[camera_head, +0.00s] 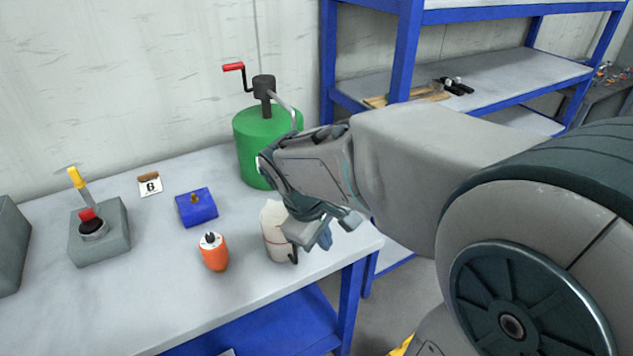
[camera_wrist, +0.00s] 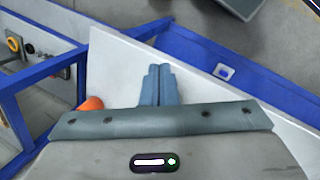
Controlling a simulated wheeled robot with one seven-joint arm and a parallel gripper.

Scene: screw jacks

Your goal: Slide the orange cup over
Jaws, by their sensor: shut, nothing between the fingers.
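The orange cup (camera_head: 215,258) stands upright on the table in the head view, near the front edge, with a white top and a dark piece on it. Part of an orange thing, likely the cup, shows at the left behind my gripper's housing in the wrist view (camera_wrist: 92,103). My gripper (camera_head: 325,238) is to the right of the cup, apart from it, with a white container between them in the head view. In the wrist view its two blue-grey fingers (camera_wrist: 158,84) are together, with nothing between them.
The white container (camera_head: 272,238) is close beside my gripper and partly hidden by it. A blue block (camera_head: 197,210), a small number card (camera_head: 150,187), a grey lever box (camera_head: 105,240) and a green crank drum (camera_head: 255,145) stand on the table (camera_head: 130,310). Its front left is clear.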

